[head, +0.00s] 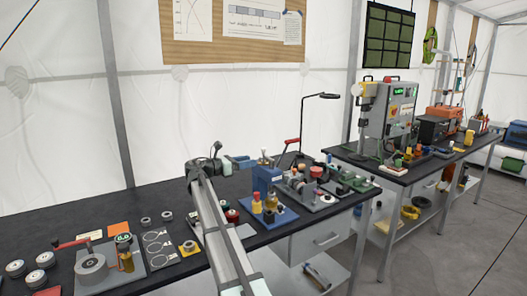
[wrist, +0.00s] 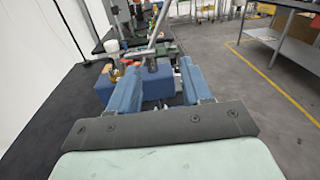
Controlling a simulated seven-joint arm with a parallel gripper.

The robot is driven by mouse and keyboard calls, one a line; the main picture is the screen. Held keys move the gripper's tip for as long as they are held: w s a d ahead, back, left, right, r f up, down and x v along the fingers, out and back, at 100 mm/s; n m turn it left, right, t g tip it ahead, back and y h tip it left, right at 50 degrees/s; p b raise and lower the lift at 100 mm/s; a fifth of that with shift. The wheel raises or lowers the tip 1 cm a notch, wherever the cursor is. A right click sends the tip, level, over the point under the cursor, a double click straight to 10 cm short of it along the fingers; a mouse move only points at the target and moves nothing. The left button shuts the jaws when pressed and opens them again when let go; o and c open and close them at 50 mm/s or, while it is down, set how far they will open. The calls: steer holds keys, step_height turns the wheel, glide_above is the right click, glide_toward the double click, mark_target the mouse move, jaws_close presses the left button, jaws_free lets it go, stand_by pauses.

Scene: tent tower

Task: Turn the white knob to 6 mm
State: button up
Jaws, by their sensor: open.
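A pale, white-looking knob or cap (wrist: 111,46) shows in the wrist view at the upper left, above an amber part. I cannot tell surely whether it is the task's white knob, and no millimetre scale can be read. My gripper (wrist: 157,68) is open, with its two blue fingers apart and nothing clearly held between them. A blue block (wrist: 152,80) with a metal bar shows beyond the fingers. In the head view a blue device (head: 267,179) with a lever stands on the dark bench, right of my arm.
Amber-and-red parts on a blue base (head: 268,214) and a grey fixture (head: 305,185) crowd the bench right of my arm. A red-handled press (head: 93,268), rings (head: 158,243) and round pieces stand at left. The dark bench top (head: 130,205) is clear toward the tent wall.

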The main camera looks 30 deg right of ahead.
mark_target(264, 150)
steer(key=w+n+t, duration=0.3)
steer(key=w+t, duration=0.2)
steer(key=t, duration=0.1)
steer(key=x, duration=1.3)
steer(key=shift+s+d+f, duration=0.1)
steer(key=shift+s+d, duration=0.05)
steer(key=shift+s, duration=0.05)
steer(key=shift+c, duration=0.4)
jaws_close()
